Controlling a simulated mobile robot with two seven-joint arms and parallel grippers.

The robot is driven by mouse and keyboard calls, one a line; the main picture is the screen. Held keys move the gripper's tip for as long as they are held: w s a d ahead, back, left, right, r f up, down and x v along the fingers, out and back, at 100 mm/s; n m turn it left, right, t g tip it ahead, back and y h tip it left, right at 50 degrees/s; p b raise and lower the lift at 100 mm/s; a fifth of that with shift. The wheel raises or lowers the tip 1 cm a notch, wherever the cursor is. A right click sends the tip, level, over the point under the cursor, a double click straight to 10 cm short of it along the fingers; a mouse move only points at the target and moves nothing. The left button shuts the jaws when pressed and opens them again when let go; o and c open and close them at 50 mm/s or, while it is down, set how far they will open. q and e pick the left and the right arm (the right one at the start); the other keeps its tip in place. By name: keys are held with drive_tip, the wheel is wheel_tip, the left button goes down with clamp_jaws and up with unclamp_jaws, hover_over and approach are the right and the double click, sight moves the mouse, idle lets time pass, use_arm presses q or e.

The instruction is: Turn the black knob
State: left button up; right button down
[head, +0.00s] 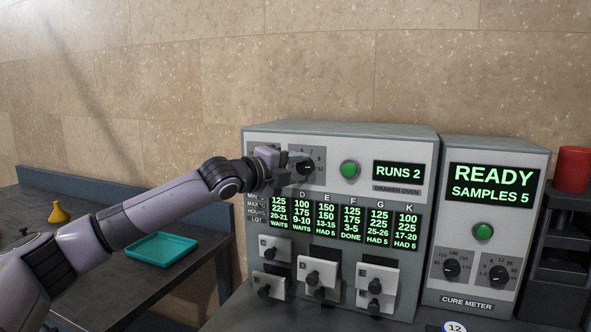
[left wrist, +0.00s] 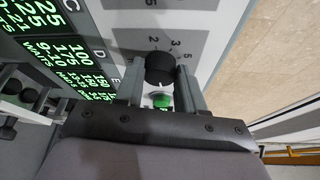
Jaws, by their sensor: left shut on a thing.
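The black knob (head: 307,167) is on a dial at the top of the drawer oven's front, left of the green button (head: 349,170). My left gripper (head: 292,168) reaches it from the left. In the left wrist view the knob (left wrist: 160,68) sits between the two grey fingers of my left gripper (left wrist: 162,78), which is shut on it. The light pointer mark on the knob is too small to read exactly. Another dial further left is partly hidden behind my left gripper. My right gripper is not in view.
The drawer oven (head: 410,140) shows "RUNS 2" and has several small drawers with black knobs. The cure meter (head: 487,300) stands at right with its own knobs. A teal tray (head: 162,250) and a yellow funnel-like thing (head: 59,212) are on the left bench; a red cylinder (head: 573,168) is far right.

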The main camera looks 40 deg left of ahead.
use_arm(q)
drive_tip(key=shift+d+r+m+g+y, duration=0.15)
drive_tip(key=shift+m+g, duration=0.2)
drive_tip(key=shift+m, duration=0.35)
drive_tip(key=shift+f+m+g+y, duration=0.15)
drive_tip(key=shift+m+g, duration=0.2)
drive_tip(key=shift+m, duration=0.35)
drive_tip(key=shift+r, duration=0.1)
drive_tip(key=o, duration=1)
drive_tip(key=shift+o, duration=0.2)
drive_tip(key=d+b+v, duration=0.1)
drive_tip(key=v, duration=0.6)
drive_tip(key=shift+a, duration=0.4)
